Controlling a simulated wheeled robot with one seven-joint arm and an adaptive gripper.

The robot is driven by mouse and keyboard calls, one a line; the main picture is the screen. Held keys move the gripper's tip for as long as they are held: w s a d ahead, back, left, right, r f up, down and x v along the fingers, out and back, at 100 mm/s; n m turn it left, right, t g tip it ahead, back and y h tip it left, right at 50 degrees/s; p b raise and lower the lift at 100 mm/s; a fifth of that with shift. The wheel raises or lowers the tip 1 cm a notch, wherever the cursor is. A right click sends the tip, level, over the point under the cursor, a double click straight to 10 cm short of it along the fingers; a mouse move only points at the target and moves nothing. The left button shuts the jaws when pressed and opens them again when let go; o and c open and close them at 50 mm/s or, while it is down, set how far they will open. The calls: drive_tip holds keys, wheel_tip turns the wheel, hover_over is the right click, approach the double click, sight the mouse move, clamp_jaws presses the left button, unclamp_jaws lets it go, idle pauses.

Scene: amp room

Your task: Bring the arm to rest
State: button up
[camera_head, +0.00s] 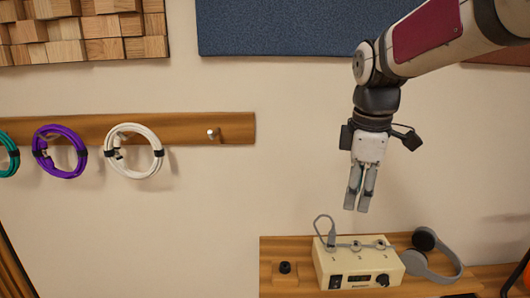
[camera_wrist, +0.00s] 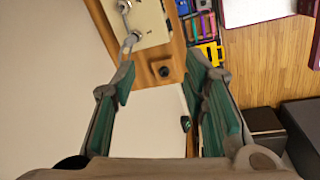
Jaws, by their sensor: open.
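My arm reaches in from the upper right in the head view, with my gripper (camera_head: 359,207) hanging down in the air above the wooden shelf (camera_head: 277,291). The fingers are apart and hold nothing; in the wrist view my gripper (camera_wrist: 158,82) shows its green pads with a wide gap between them. A cream box (camera_head: 357,266) with knobs and sockets stands on the shelf below, clear of my fingers. A grey plug with a looped cable (camera_head: 331,236) stands in the box's left socket.
Grey headphones (camera_head: 432,258) lie right of the box, and a small black knob-like piece (camera_head: 285,268) sits left of it. White (camera_head: 134,151), purple (camera_head: 60,152) and green cable coils hang from a wall rail (camera_head: 236,129); its rightmost peg is bare. A blue panel (camera_head: 285,28) is above.

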drive_tip(key=s+f+m+t, duration=0.1)
drive_tip(key=s+m+t, duration=0.2)
drive_tip(key=s+m, duration=1.1)
drive_tip(key=s, duration=0.6)
drive_tip(key=shift+s+d+f+t, duration=0.15)
drive_tip(key=shift+s+f+t, duration=0.15)
drive_tip(key=shift+s+f, duration=0.1)
drive_tip(key=shift+r, duration=0.1)
